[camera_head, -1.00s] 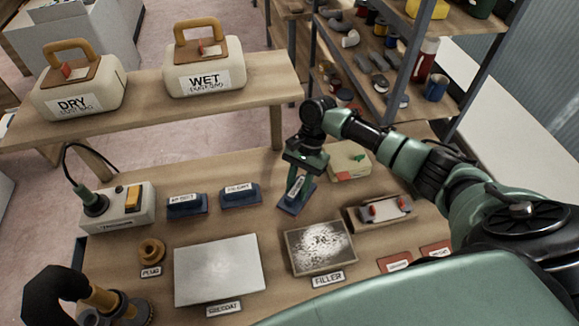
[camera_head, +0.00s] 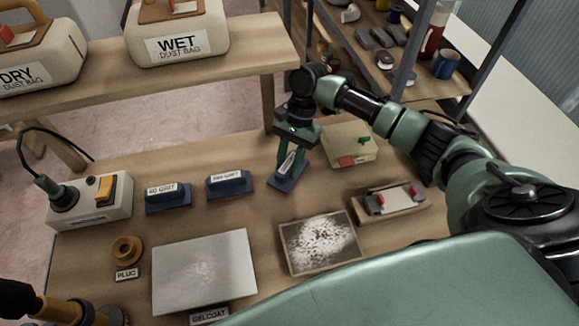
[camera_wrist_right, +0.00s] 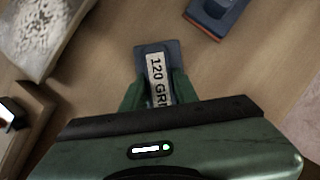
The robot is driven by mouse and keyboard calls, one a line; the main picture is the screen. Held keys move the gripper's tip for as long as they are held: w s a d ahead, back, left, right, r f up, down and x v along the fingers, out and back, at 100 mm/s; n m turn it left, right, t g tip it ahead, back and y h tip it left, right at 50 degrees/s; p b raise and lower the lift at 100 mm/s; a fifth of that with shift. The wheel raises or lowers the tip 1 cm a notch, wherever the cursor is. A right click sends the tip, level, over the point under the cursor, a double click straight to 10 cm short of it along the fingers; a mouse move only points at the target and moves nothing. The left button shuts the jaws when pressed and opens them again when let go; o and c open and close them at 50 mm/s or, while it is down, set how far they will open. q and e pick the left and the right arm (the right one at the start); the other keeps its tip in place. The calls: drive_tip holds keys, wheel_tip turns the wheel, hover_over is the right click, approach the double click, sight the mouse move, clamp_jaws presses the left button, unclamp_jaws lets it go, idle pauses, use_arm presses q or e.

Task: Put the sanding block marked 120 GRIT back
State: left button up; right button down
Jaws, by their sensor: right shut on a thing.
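The blue sanding block marked 120 GRIT (camera_head: 285,183) is at the bench's back middle, right of the other two blocks. It also shows in the right wrist view (camera_wrist_right: 157,75), its label between the fingers. My right gripper (camera_head: 290,162) is shut on its upper part, pointing down. The block is on or just above the bench top; I cannot tell which. Two more blue sanding blocks stand to the left: one seems to read 60 GRIT (camera_head: 168,198), and the middle one's label is too small to read (camera_head: 229,184). My left gripper is not clearly in view.
A cream box (camera_head: 350,146) stands close right of the held block, with a clamp tray (camera_head: 393,201) in front of it. The filler panel (camera_head: 318,243), gelcoat panel (camera_head: 205,270), plug (camera_head: 127,249) and switch box (camera_head: 90,203) occupy the bench. Dust bags (camera_head: 177,32) stand on the raised shelf.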

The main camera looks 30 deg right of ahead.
drive_tip(key=shift+s+a+r, duration=0.15)
drive_tip(key=shift+r, duration=0.05)
use_arm(q)
drive_tip(key=shift+w+r, duration=0.25)
drive_tip(key=shift+w, duration=0.15)
use_arm(e)
drive_tip(key=shift+f, duration=0.1)
drive_tip(key=c, duration=1.1)
unclamp_jaws()
drive_tip(key=shift+f, duration=0.1)
use_arm(q)
drive_tip(key=shift+s+f+b, duration=0.2)
drive_tip(key=shift+f+b, duration=0.45)
drive_tip(key=shift+f, duration=0.15)
use_arm(e)
drive_tip(key=v, duration=0.8)
